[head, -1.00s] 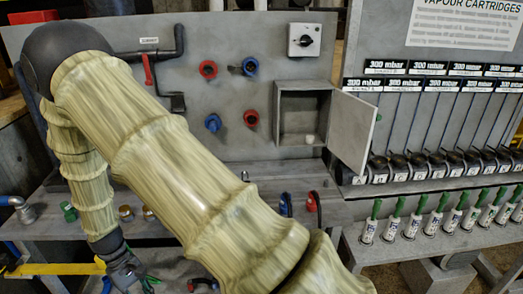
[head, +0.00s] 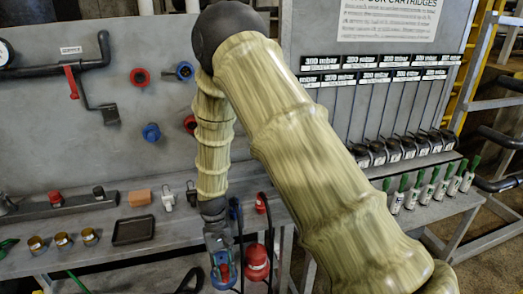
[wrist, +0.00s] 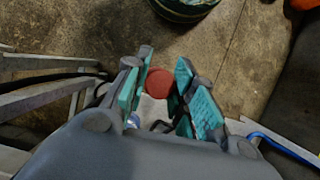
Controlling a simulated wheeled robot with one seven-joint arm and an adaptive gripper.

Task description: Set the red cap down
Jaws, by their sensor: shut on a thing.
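The red cap (wrist: 160,82) shows as a round red disc between the teal finger pads of my gripper (wrist: 160,100) in the wrist view. My gripper is shut on it. A pale thing shows just below the disc, and I cannot tell what it is. In the head view my gripper (head: 223,266) hangs at the front edge of the grey bench (head: 165,243), with a little red showing between its fingers. Most of the cap is hidden there.
A red rounded object (head: 257,264) is just right of my gripper. A black tray (head: 133,230), an orange block (head: 140,197) and brass-coloured rings (head: 62,241) lie on the bench to the left. Green-topped cartridges (head: 413,191) stand in a rack at right.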

